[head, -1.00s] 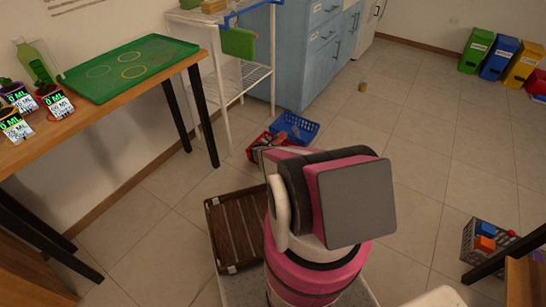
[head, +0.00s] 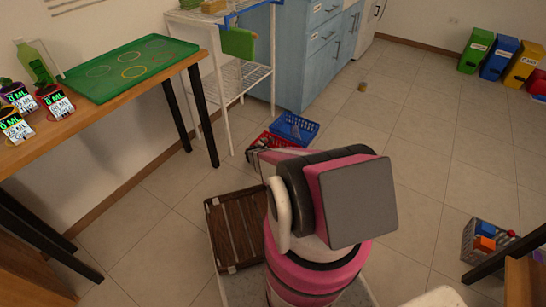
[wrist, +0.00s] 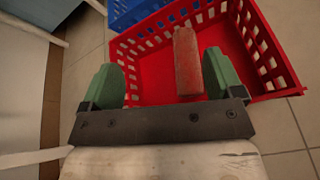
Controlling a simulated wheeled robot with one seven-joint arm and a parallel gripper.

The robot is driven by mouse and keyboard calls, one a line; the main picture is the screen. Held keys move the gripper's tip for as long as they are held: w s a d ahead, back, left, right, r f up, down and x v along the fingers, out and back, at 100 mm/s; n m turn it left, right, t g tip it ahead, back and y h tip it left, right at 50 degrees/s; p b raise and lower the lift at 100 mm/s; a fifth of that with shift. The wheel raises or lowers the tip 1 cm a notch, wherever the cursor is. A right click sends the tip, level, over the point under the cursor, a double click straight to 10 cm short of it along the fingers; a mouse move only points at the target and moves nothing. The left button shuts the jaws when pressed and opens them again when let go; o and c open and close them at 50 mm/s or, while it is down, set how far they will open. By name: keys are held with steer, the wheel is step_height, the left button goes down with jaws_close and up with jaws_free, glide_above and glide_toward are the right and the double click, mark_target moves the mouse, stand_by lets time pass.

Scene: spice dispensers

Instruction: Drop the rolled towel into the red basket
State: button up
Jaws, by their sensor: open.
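The red basket (wrist: 155,60) is below and ahead of my gripper in the wrist view. In the head view the red basket (head: 268,140) is partly hidden behind my arm. The rolled towel (wrist: 187,62), a faded red roll, shows within the basket's outline, between and beyond my fingertips. Its near end lies close to the right finger, and I cannot tell whether it rests on the basket floor. My gripper (wrist: 162,75) has two green fingers spread wide apart, with nothing held between them.
A blue basket (head: 297,128) stands right beside the red one. A white wire shelf (head: 243,78) and blue cabinets (head: 303,55) are behind. A brown slatted rack (head: 233,230) lies to the left of my arm. Open tiled floor extends to the right.

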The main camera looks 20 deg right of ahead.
steer(key=v, duration=0.6)
steer(key=shift+a, duration=0.2)
steer(key=shift+s+r, duration=0.1)
steer(key=shift+s, duration=0.05)
